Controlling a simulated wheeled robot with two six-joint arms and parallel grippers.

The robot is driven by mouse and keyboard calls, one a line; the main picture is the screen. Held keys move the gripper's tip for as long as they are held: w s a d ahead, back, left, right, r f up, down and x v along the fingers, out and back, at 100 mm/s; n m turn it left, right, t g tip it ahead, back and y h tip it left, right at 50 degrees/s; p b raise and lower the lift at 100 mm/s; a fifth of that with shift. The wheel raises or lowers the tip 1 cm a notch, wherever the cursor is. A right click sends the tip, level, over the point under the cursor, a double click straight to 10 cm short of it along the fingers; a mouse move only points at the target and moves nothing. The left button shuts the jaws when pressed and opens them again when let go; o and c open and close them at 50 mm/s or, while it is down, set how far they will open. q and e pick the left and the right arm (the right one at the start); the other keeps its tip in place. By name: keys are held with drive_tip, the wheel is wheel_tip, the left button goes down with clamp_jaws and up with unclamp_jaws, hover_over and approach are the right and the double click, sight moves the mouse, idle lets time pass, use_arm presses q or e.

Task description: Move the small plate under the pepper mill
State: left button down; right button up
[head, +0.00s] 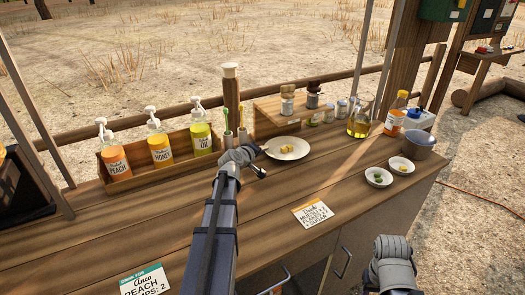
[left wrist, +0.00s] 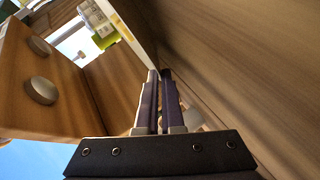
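The small plate (head: 298,153) is white and round, with yellow pieces on it, in front of the low wooden shelf. My left gripper (head: 264,151) is at its left rim. In the left wrist view the fingers (left wrist: 160,75) are close together and the plate's pale edge (left wrist: 139,40) runs out from their tips. I cannot tell if it is raised off the counter. The dark-topped pepper mill (head: 313,96) stands on the shelf, right of a lighter mill (head: 287,100). Two metal discs show on the shelf's underside (left wrist: 40,90). My right gripper (head: 393,252) is at lower right, fingers unclear.
Several small jars (head: 342,108) stand near the shelf, with an oil jug (head: 359,123) to the right. Pump bottles (head: 160,146) stand in a wooden box at left. Two small white bowls (head: 378,177) and a grey tub (head: 420,144) stand at right. The front counter is mostly clear.

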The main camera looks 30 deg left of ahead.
use_arm(q)
drive_tip(key=shift+w+d, duration=0.85)
drive_tip(key=shift+w, duration=0.6)
drive_tip(key=shift+w+d, duration=0.8)
drive_tip(key=shift+w, duration=0.7)
drive_tip(key=shift+w+d, duration=0.85)
drive_tip(key=shift+w, duration=0.6)
drive_tip(key=c, duration=1)
unclamp_jaws()
drive_tip(key=shift+o, duration=0.2)
drive_tip(key=shift+s, duration=0.1)
drive_tip(key=p+v, duration=0.3)
drive_tip(key=v, duration=0.4)
drive_tip(key=shift+s+r, duration=0.25)
drive_tip(key=shift+s, duration=0.05)
